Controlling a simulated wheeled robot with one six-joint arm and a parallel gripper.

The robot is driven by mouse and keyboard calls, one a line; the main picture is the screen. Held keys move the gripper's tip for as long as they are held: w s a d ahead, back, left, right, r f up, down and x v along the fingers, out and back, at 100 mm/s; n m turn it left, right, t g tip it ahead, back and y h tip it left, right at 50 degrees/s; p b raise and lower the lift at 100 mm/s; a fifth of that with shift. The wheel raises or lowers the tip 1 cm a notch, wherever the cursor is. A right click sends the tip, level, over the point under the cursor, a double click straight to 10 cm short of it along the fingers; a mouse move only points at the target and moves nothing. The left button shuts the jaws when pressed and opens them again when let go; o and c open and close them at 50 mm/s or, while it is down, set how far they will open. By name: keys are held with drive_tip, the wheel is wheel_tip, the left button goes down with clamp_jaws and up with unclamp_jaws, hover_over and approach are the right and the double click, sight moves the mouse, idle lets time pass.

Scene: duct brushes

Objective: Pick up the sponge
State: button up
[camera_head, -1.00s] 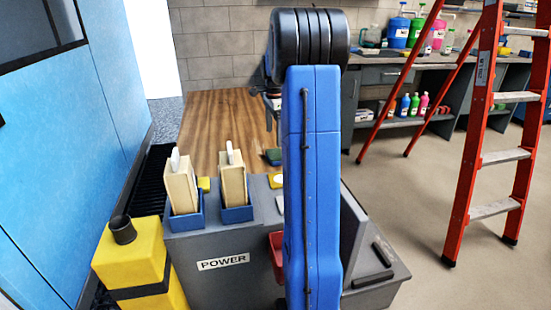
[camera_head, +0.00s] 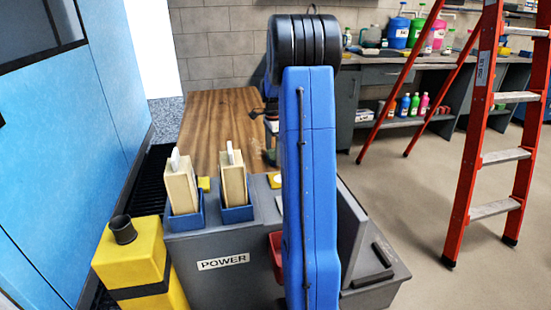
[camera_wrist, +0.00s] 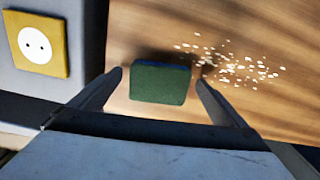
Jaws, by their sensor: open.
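The sponge (camera_wrist: 160,84) is a dark green block lying on the wooden table (camera_wrist: 120,30). In the wrist view it sits between the two open fingers of my gripper (camera_wrist: 159,79), with a gap on each side. I cannot tell how far above the wood the fingertips are. In the head view my gripper (camera_head: 270,122) is over the near right part of the table, mostly hidden by my blue arm. Only a sliver of the sponge might show there.
White crumbs (camera_wrist: 240,66) lie right of the sponge. A yellow plate (camera_wrist: 37,43) with a white disc sits on the grey surface at left. Two upright cream boards (camera_head: 181,188) stand in blue holders on the grey cart (camera_head: 225,285). A red ladder (camera_head: 487,120) stands at right.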

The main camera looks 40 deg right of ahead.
sight(273, 154)
drive_tip(key=shift+c, duration=0.3)
drive_tip(key=c, duration=1)
drive_tip(key=shift+c, duration=0.2)
wheel_tip(273, 154, up, 10)
drive_tip(key=shift+o, duration=0.2)
